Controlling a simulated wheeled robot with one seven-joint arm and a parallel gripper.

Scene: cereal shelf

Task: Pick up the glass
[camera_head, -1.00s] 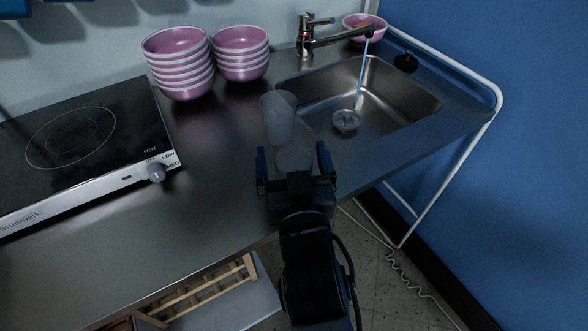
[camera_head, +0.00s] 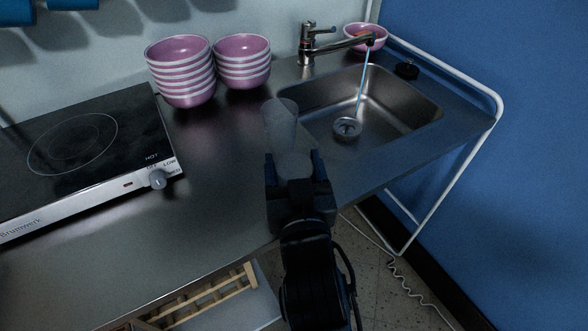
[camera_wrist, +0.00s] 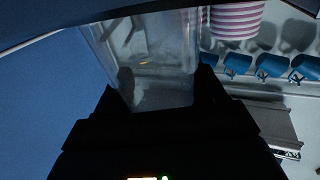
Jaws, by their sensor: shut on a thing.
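The glass (camera_head: 282,125) is a clear, slightly frosted tumbler in front of the sink's left edge in the head view. My gripper (camera_head: 294,168) is shut on its lower part, with one finger on each side. In the wrist view the glass (camera_wrist: 150,62) stands between the two dark fingers of my gripper (camera_wrist: 160,95), its walls see-through. The glass's base is partly hidden by my gripper. I cannot tell whether it still touches the counter.
The sink (camera_head: 400,118) with running tap (camera_head: 335,43) lies to the right. Two stacks of pink bowls (camera_head: 180,72) stand behind left. The steel counter (camera_head: 205,200) is clear at front left.

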